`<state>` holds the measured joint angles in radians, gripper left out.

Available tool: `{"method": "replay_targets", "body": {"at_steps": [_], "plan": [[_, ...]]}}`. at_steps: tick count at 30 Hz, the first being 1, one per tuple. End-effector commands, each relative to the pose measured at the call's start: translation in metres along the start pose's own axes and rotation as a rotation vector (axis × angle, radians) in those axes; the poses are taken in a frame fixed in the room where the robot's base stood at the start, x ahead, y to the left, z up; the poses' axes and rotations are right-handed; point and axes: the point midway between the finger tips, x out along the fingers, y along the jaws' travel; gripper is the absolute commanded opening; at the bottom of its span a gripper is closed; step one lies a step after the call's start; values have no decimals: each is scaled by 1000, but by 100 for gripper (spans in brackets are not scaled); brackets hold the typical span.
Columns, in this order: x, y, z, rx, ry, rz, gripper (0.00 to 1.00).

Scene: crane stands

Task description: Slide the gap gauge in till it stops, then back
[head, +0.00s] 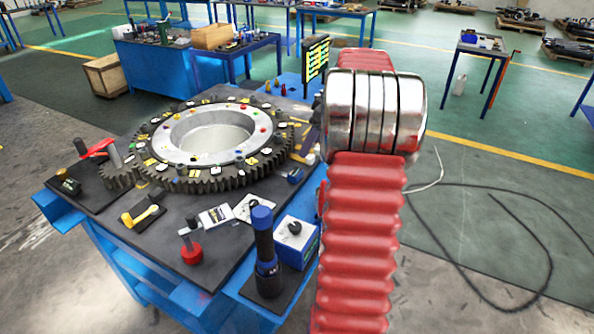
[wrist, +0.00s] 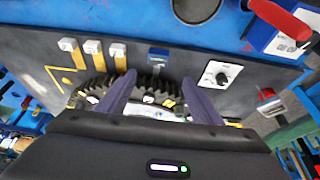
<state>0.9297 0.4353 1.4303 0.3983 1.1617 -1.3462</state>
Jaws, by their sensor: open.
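My gripper (wrist: 159,77) is open in the wrist view, its two dark purple fingers apart above the toothed gear ring, with nothing clearly held between them. The gear ring (head: 215,140) lies flat on the dark bench top in the head view. Part of its teeth (wrist: 153,84) shows between the fingers. I cannot tell for certain which item is the gap gauge. Three yellow pieces with pale heads (wrist: 92,48) lie side by side in the wrist view, left of the fingers. The gripper is hidden in the head view.
A white dial plate (wrist: 219,75) lies right of the fingers. My red arm covers the bench's right side.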

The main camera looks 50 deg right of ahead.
Motion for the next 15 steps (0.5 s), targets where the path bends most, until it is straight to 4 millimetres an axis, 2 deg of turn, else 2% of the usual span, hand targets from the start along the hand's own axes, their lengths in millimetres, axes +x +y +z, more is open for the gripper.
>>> {"method": "replay_targets", "body": {"at_steps": [3,15], "plan": [[1,6,4,-4,3,0,59],[4,6,4,-3,2,-1,59]]}}
